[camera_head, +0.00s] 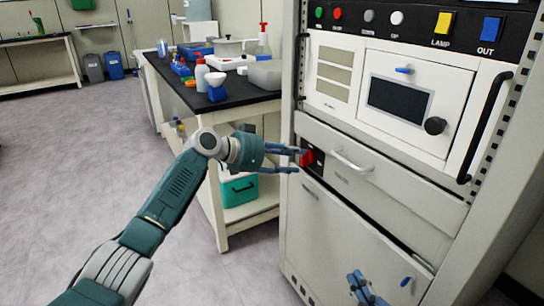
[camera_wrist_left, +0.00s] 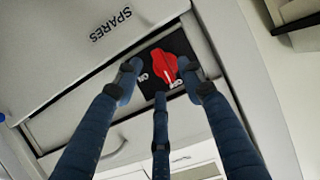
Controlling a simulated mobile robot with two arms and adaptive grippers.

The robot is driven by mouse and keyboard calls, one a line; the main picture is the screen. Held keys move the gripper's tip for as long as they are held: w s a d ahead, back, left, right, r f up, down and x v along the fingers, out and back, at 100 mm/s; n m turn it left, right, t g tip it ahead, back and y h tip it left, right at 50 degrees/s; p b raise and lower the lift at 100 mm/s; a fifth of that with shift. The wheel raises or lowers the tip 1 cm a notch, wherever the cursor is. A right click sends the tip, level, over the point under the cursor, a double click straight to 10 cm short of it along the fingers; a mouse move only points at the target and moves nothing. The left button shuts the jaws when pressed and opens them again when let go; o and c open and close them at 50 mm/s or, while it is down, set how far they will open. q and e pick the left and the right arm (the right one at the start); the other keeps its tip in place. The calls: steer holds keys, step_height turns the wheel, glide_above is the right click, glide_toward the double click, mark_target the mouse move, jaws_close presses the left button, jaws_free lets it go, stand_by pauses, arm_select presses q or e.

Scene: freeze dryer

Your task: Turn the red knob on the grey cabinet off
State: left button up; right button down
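The red knob (camera_head: 306,158) sits on a black plate on the grey cabinet (camera_head: 330,225), left of a drawer handle. In the left wrist view the knob (camera_wrist_left: 163,65) has a white mark at its lower end, pointing toward the lower right. The white labels on the plate are partly covered and I cannot read them surely. My left gripper (camera_head: 292,160) is at the knob. In the wrist view its fingers (camera_wrist_left: 160,80) are spread on both sides of it, the right one closest; contact is unclear. My right gripper (camera_head: 363,288) shows low in front of the cabinet, fingers apart and empty.
A bench with a black top (camera_head: 245,100) stands left of the cabinet. The floor (camera_head: 80,130) at left is clear.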

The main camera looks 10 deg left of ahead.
arm_select(q)
steer(key=v, duration=0.9)
steer(key=shift+f, duration=0.15)
